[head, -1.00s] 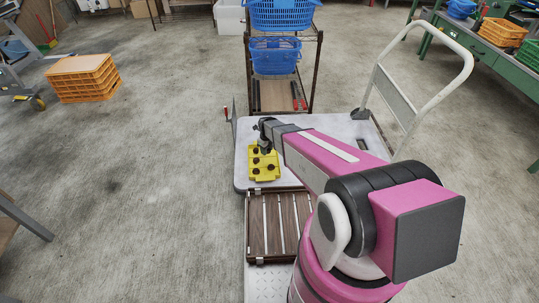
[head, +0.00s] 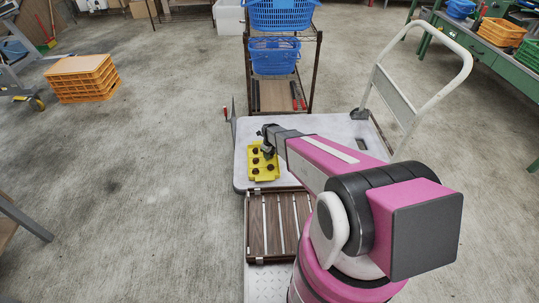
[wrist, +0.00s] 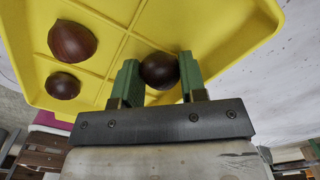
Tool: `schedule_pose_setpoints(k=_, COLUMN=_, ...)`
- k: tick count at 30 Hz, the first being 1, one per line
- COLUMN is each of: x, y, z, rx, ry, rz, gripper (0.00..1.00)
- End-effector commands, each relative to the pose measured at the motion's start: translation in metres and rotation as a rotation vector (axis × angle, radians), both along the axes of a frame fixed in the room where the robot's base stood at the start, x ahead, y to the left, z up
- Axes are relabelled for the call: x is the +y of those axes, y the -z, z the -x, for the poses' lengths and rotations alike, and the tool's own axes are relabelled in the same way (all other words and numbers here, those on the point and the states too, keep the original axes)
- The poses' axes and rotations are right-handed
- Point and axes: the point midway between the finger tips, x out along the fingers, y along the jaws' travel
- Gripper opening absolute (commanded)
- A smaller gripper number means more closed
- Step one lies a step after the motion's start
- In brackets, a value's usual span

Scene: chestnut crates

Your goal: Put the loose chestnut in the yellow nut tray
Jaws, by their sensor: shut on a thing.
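The yellow nut tray (head: 264,178) sits on the pale cart deck and holds several dark brown chestnuts in its compartments. In the wrist view the tray (wrist: 210,28) fills the upper part, with two chestnuts (wrist: 72,41) (wrist: 62,85) in compartments on the left. My gripper (head: 268,154) is at the tray's right part in the head view. In the wrist view my gripper (wrist: 157,60) has its green fingers shut on a round dark chestnut (wrist: 160,75), in front of the tray's compartments. I cannot tell whether this chestnut touches the tray floor.
A brown slatted crate (head: 257,228) lies just in front of the tray. A white push handle (head: 436,92) rises on the right. A rack with blue baskets (head: 275,56) stands behind the cart. Orange crates (head: 83,80) stand at far left; the floor between is clear.

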Motion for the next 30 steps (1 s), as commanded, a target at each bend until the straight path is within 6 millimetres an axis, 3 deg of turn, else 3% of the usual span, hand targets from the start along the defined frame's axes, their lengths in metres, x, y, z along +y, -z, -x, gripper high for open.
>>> schedule_pose_setpoints(k=5, x=0.000, y=0.005, z=0.000, rx=0.000, ry=0.000, rz=0.000, gripper=0.17)
schedule_pose_setpoints(k=6, x=0.000, y=0.004, z=0.000, rx=0.000, ry=0.000, rz=0.000, gripper=0.50)
schedule_pose_setpoints(k=17, x=0.000, y=0.000, z=0.000, rx=-0.001, ry=0.000, rz=-0.001, gripper=0.50)
schedule_pose_setpoints(k=23, x=0.000, y=-0.029, z=0.001, rx=-0.002, ry=0.000, rz=-0.001, gripper=0.50)
schedule_pose_setpoints(k=30, x=-0.001, y=-0.078, z=0.002, rx=-0.003, ry=0.000, rz=0.000, gripper=0.50)
